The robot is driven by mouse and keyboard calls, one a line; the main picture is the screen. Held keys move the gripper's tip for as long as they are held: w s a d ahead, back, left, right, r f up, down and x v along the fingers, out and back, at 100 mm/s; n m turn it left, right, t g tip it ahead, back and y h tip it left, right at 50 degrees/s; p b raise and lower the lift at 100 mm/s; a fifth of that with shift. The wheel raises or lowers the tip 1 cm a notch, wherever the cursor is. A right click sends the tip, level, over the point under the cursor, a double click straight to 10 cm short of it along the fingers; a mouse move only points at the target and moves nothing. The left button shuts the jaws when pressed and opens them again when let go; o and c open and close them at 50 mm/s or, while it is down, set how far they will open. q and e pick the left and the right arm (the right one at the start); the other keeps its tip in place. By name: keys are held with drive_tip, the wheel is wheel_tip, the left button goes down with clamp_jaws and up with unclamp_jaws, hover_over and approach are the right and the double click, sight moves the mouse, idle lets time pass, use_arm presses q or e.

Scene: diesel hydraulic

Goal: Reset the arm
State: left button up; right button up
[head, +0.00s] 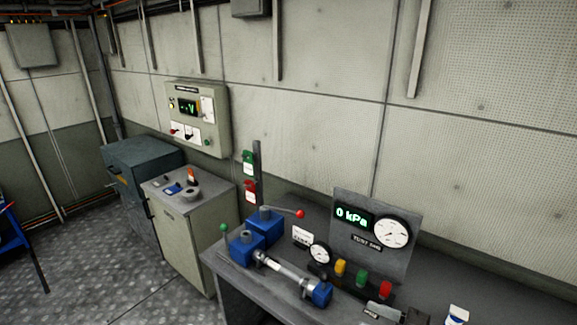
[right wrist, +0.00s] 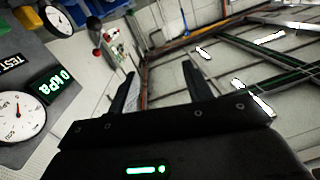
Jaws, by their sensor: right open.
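My right gripper (right wrist: 160,82) shows in the right wrist view with its two dark fingers apart and nothing between them. It points past the test panel toward the room's upper walls and ceiling beams. The grey test panel (head: 345,260) stands at the back of the workbench and reads 0 kPa, with a round gauge (head: 391,233) beside the display. In the right wrist view the gauge (right wrist: 16,117) and the display (right wrist: 53,87) appear rotated at the left, beside the gripper. No gripper can be made out in the head view, and my left gripper is not seen.
Open floor (head: 120,275) lies at lower left.

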drive_tip(key=s+d+f+m+t+h, duration=0.2)
drive_tip(key=s+f+m+h, duration=0.35)
drive_tip(key=f+h, duration=0.5)
drive_tip(key=s+d+f+m+g+h, duration=0.1)
drive_tip(key=s+d+f+g+h, duration=0.1)
drive_tip(key=s+g, duration=0.35)
drive_tip(key=s+d+f+m+g+h, duration=0.1)
drive_tip(key=s+f+m+g+h, duration=0.1)
drive_tip(key=s, duration=0.7)
drive_tip(key=s+f+g+b, duration=0.25)
drive_tip(key=f+b, duration=0.55)
drive_tip(key=f, duration=2.7)
use_arm(q)
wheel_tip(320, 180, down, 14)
drive_tip(key=b, duration=0.6)
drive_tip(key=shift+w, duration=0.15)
use_arm(e)
drive_tip(key=s+d+f, duration=0.3)
drive_tip(key=s+f, duration=1.4)
drive_tip(key=f, duration=0.4)
drive_tip(key=shift+f+n, duration=0.15)
drive_tip(key=shift+n, duration=0.3)
